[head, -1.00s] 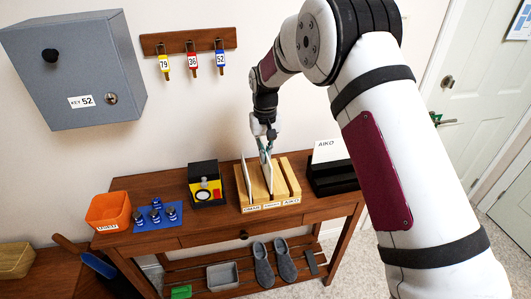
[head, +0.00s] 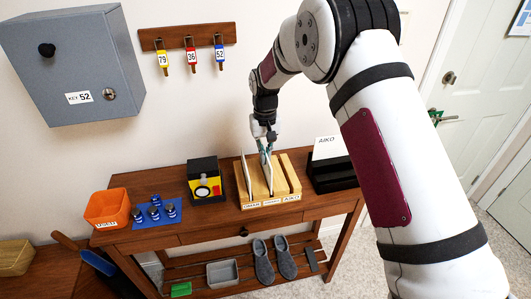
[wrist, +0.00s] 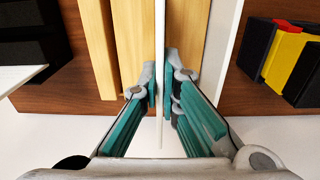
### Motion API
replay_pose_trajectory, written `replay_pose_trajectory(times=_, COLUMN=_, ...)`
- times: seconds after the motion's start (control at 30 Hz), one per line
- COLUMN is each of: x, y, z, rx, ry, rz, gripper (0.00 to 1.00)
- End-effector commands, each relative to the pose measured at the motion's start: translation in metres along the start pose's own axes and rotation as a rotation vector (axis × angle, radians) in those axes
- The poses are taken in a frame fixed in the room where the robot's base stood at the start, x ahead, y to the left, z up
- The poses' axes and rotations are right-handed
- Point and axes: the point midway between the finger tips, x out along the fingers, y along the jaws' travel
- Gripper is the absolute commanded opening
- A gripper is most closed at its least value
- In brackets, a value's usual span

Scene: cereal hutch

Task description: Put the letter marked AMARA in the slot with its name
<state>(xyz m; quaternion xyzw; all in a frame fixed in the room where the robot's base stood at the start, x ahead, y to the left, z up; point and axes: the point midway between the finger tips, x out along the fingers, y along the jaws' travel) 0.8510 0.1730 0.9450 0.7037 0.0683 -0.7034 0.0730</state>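My gripper (head: 267,147) is above the wooden letter rack (head: 292,172) on the table. It is shut on a white letter (head: 267,171), held upright with its lower part in the rack's middle slot. In the wrist view this letter (wrist: 160,110) is a thin edge between the fingertips (wrist: 160,82); its name does not show. Another white letter (head: 246,177) stands in the left slot. The right slot, labelled AIKO (head: 291,198), looks empty. The middle label (head: 272,202) is too small to read surely.
A letter marked AIKO (head: 328,147) lies on a black tray (head: 334,176) right of the rack. A black, yellow and red box (head: 205,179) stands left. Farther left are an orange bin (head: 107,207) and a blue mat (head: 159,222) with small items.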

Motion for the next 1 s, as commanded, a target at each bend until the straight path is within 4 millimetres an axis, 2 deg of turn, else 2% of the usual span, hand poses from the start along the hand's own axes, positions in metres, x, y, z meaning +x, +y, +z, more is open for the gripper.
replay_pose_trajectory(times=0.47, x=0.001, y=0.0, z=0.0, rx=0.0, ry=0.0, rz=0.0, gripper=0.0)
replay_pose_trajectory(times=1.0, x=0.013, y=0.0, z=0.0, rx=0.0, ry=0.0, rz=0.0, gripper=0.0)
